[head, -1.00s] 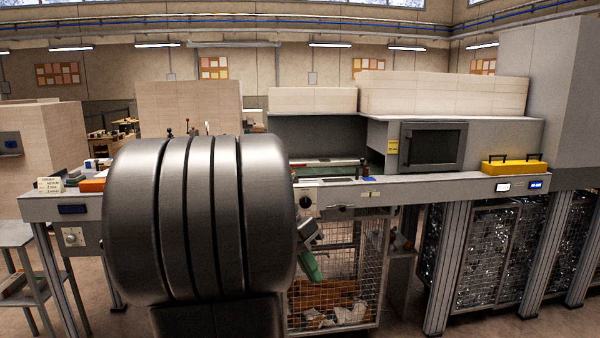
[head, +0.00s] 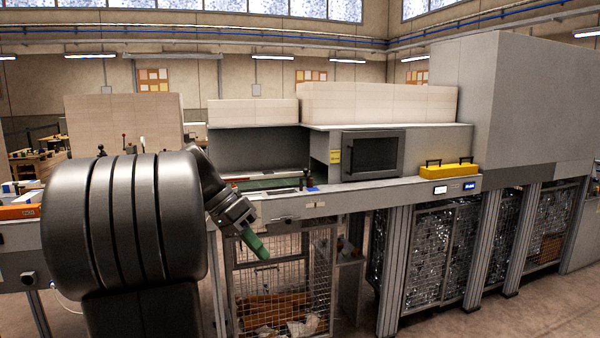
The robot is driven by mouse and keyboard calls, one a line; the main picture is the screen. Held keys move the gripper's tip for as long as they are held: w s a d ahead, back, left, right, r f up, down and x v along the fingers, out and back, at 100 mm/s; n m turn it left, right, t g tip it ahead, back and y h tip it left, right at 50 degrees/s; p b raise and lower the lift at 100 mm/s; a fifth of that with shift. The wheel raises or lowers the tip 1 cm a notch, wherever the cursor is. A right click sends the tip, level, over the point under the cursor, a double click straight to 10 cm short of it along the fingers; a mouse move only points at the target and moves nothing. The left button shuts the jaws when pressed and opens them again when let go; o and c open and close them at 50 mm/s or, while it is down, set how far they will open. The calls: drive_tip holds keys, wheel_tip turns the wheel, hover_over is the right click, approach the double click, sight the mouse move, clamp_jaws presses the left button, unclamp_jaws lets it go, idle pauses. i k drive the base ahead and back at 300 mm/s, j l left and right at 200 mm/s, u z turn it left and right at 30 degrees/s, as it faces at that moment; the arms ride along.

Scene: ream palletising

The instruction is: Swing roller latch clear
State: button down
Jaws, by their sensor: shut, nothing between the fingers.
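My gripper (head: 256,246) hangs in front of the wire-mesh cage, below the front edge of the machine table (head: 400,192). Its green end points down and to the right, with the fingers shut and nothing held. My large arm link covers the left part of the table. I cannot pick out the roller latch with certainty. A small dark upright lever (head: 305,178) stands on the table beside a blue piece, up and right of my gripper and apart from it.
The mesh cage (head: 323,275) holds crumpled scrap under the table. A yellow block with black handles (head: 447,170) sits on the table at the right. Pale ream stacks (head: 378,104) stand behind. Floor is clear at the lower right.

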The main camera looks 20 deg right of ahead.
sight(306, 171)
drive_tip(key=i+l+u, duration=0.15)
drive_tip(key=i+l, duration=1.1)
drive_tip(key=i, duration=0.15)
drive_tip(key=i+l+u, duration=0.15)
drive_tip(key=i+l, duration=1.15)
drive_tip(key=l, duration=0.15)
